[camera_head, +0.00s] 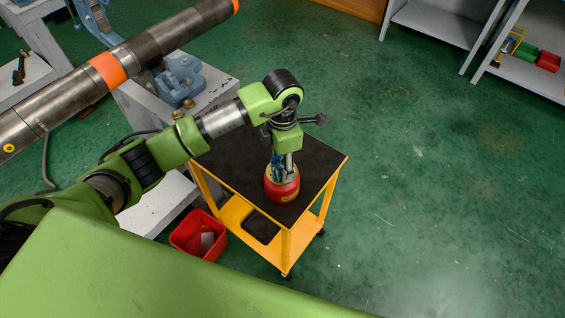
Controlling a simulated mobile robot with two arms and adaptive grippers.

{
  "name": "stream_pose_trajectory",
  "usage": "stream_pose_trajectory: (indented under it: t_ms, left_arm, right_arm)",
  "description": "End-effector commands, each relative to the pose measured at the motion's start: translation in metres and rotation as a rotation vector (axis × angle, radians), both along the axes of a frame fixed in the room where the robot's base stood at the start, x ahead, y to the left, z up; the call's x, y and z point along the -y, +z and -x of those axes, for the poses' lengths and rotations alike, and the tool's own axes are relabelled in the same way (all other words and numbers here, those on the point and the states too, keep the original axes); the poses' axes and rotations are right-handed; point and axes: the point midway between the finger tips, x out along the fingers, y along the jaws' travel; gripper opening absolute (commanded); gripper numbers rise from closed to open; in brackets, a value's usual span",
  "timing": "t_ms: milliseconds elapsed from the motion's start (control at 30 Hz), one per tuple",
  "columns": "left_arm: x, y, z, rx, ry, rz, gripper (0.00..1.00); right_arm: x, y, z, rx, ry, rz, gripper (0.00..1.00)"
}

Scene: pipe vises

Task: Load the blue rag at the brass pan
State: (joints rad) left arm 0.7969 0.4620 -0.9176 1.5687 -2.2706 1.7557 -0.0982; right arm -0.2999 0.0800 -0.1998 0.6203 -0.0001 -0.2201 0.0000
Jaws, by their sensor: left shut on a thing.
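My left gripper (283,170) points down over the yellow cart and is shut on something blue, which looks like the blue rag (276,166). Only a small part of the blue shows beside the fingers. The fingertips are at the mouth of a round red container (283,190) on the cart's black top. I cannot tell whether the rag touches the container. I cannot make out a brass pan in this view. My right gripper is not in view.
The yellow cart (286,245) has a black top (325,165) with bare room around the container. A red bin (199,235) stands on the floor beside it. A large pipe (115,70) crosses the upper left near a blue vise (180,80). Green floor is clear at right.

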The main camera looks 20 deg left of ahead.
Motion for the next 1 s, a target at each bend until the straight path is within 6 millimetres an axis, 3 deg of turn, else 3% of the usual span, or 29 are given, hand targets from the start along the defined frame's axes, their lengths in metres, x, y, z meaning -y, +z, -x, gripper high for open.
stream_pose_trajectory:
  t_ms: [433, 1000]
  left_arm:
    - [-0.001, 0.002, 0.001, -0.004, 0.000, -0.002, 0.27]
    - [0.000, 0.048, 0.000, -0.001, -0.001, -0.002, 0.27]
  right_arm:
    - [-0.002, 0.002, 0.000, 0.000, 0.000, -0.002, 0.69]
    - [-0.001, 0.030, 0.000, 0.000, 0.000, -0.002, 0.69]
